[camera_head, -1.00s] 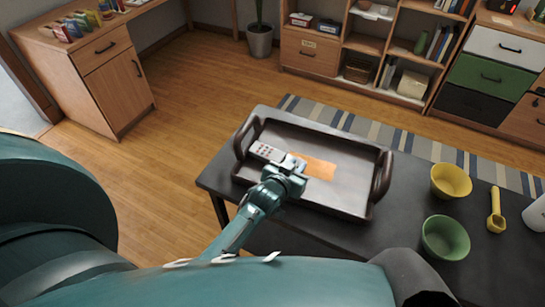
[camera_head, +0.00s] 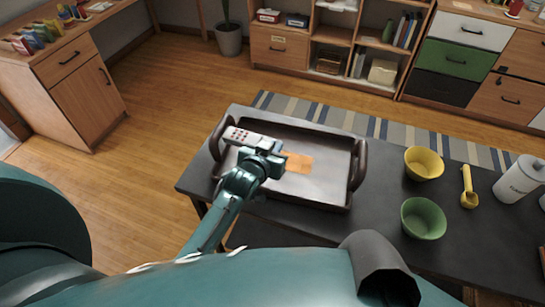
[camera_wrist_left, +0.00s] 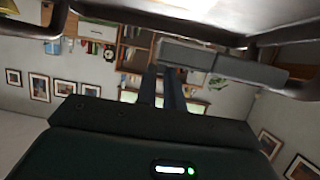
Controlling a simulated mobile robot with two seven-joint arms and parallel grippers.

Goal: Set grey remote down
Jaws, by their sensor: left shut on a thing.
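The grey remote (camera_head: 245,137), with reddish buttons, shows in the head view over the left part of the dark brown tray (camera_head: 320,198). My left gripper (camera_head: 264,157) is shut on the remote near its right end. The remote covers part of the tray's left back rim and appears raised above the tray floor. In the left wrist view the remote (camera_wrist_left: 240,67) is a grey bar across my left fingertips (camera_wrist_left: 172,75), with the tray's rim and handles close by. An orange patch (camera_head: 298,162) lies flat on the tray floor. My right gripper is out of view.
The tray stands on a dark table (camera_head: 388,195). To its right are a yellow bowl (camera_head: 424,163), a green bowl (camera_head: 423,218), a yellow scoop (camera_head: 468,188) and a white canister (camera_head: 519,180).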

